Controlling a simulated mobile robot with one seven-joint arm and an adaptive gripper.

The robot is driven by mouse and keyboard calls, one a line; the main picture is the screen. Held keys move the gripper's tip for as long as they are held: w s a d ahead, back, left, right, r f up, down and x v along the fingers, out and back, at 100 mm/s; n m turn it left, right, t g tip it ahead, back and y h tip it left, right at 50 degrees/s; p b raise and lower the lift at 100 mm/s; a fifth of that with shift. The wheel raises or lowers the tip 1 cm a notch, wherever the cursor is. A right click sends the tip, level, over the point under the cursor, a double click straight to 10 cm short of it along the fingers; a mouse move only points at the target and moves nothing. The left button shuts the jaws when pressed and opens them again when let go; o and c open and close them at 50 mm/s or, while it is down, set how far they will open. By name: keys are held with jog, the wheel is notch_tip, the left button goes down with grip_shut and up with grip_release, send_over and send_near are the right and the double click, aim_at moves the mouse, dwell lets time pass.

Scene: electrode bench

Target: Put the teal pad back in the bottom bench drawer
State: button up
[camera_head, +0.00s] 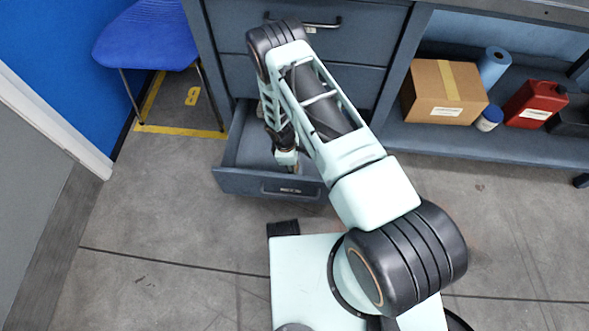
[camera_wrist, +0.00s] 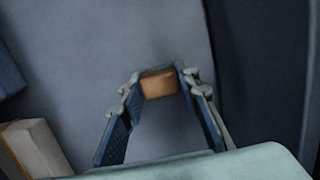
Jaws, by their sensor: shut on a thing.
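The bottom bench drawer (camera_head: 238,183) is pulled open under the grey-blue bench. My gripper (camera_head: 287,160) reaches down into it from above, its tips largely hidden by my arm in the head view. In the wrist view my gripper (camera_wrist: 159,82) is shut on a small block, which I take to be the teal pad (camera_wrist: 159,84). It shows an orange-brown face and a thin teal-grey far edge. The pad is between the fingertips over the drawer's grey-blue floor (camera_wrist: 120,35). Whether it touches the floor I cannot tell.
In the wrist view a beige block (camera_wrist: 37,143) lies at lower left, a dark blue thing (camera_wrist: 9,75) at the left edge. A dark wall (camera_wrist: 255,75) stands right. A cardboard box (camera_head: 432,99) and red container (camera_head: 535,105) sit on the shelf. A blue chair (camera_head: 148,38) stands left.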

jog(key=shift+f, duration=0.6)
jog(key=shift+f, duration=0.2)
jog(key=o, duration=1.2)
jog(key=r+p, duration=0.1)
jog(key=r, duration=0.3)
jog(key=a+r+p, duration=0.1)
jog(key=r, duration=0.3)
jog(key=a+r+p, duration=0.1)
jog(key=r, duration=0.3)
jog(key=shift+r+p, duration=0.15)
jog(key=shift+p, duration=0.25)
